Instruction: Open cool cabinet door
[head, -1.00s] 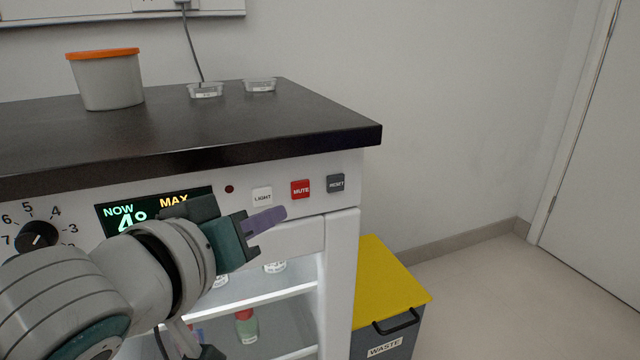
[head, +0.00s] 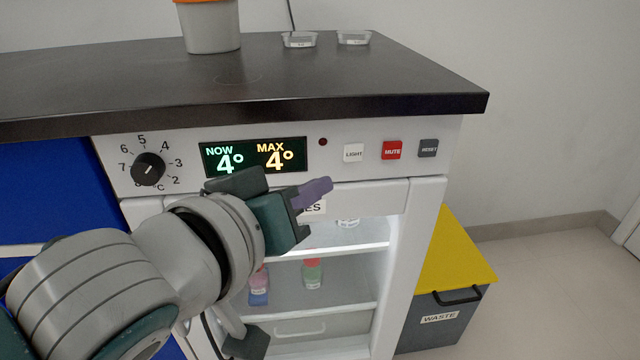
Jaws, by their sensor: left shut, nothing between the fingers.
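The cool cabinet (head: 425,230) is a white unit under a dark worktop, with shelves and bottles showing through its front. Its door has a white frame; I cannot tell from this view whether it is ajar. A temperature display (head: 254,157) reads 4° now and 4° max. My left gripper (head: 318,192) is in front of the door's top edge, below the display, its fingers pointing right. It is shut and empty, and it covers part of a label on the door. No handle shows clearly. My right gripper is not in view.
A yellow-lidded waste bin (head: 455,255) stands on the floor right of the cabinet. A dial (head: 148,168) and several buttons, one a red mute button (head: 391,150), are on the panel. A tub (head: 210,27) and two small dishes stand on the worktop.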

